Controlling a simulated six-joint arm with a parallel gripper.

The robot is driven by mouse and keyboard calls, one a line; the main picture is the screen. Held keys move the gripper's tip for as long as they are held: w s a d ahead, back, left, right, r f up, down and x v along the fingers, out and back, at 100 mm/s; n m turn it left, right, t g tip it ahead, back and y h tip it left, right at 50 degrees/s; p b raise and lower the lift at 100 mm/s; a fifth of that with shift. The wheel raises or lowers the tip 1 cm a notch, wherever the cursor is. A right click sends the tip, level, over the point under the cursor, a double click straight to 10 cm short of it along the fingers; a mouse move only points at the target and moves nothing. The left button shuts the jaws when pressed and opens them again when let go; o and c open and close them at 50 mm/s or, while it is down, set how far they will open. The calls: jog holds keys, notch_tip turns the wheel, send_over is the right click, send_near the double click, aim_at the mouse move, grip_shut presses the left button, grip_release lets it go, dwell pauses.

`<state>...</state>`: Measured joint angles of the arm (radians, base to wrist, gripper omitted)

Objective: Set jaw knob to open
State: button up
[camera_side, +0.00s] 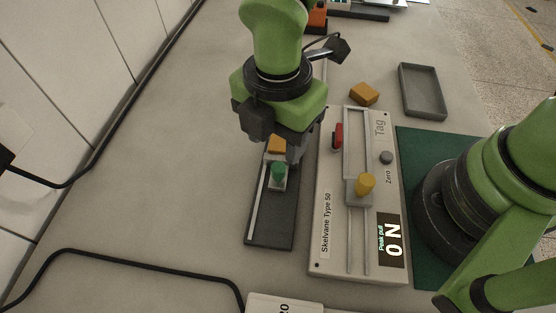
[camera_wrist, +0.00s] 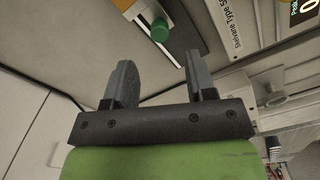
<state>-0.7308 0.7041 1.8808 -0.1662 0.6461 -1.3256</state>
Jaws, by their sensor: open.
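My gripper (camera_side: 276,148) is open and empty, pointing down over the dark plate (camera_side: 272,225). In the wrist view my gripper (camera_wrist: 158,64) has its two fingers well apart. A green knob (camera_side: 278,175) stands on a light mount on the plate, just below the fingers. The green knob (camera_wrist: 160,29) also shows beyond the fingertips in the wrist view, not between them. The pale Skelvane device (camera_side: 333,255) carries a yellow knob (camera_side: 366,184) on a grey carriage and a red knob (camera_side: 338,134). No legible label marks which one is the jaw knob.
A grey Zero button (camera_side: 386,157) and a display (camera_side: 391,240) reading 0 N are on the device. An orange block (camera_side: 364,94) and a grey tray (camera_side: 423,91) lie behind it. A black cable (camera_side: 160,255) crosses the left side. The table to the left is mostly clear.

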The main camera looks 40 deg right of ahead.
aim_at(278, 167)
notch_tip(278, 167, down, 7)
jog(key=shift+f, duration=0.1)
dwell(0.3)
